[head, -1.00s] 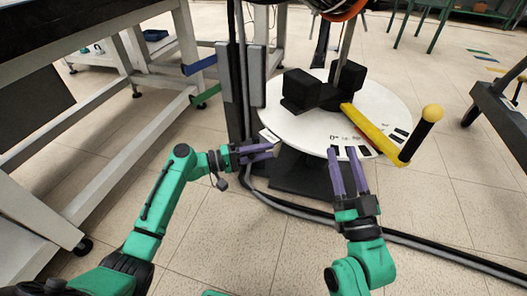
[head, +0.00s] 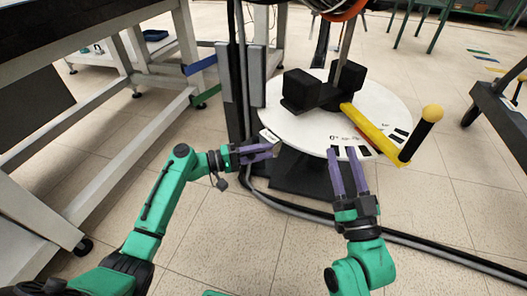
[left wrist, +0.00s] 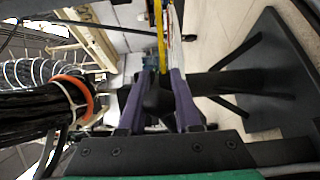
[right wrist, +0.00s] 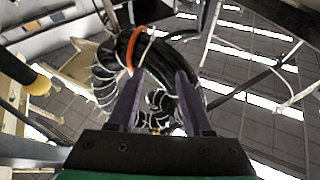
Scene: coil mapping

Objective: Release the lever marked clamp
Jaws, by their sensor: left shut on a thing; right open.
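A small white tag (head: 268,136) with dark lettering too small to read sits at the left front edge of the round white plate (head: 300,128). My left gripper (head: 274,150) is right below this tag, its jaws shut on a dark lever. In the left wrist view the dark lever (left wrist: 152,95) shows between the purple fingers; most of it is hidden. My right gripper (head: 342,152) is at the plate's front edge, fingers pointing away from me. Its fingers stand apart and empty in the right wrist view (right wrist: 160,85).
A yellow arm (head: 372,132) with a black, yellow-tipped handle (head: 420,133) reaches over the plate's right side. Black blocks (head: 300,90) stand on the plate. A grey post (head: 257,77) rises behind at left. Cables run along the floor.

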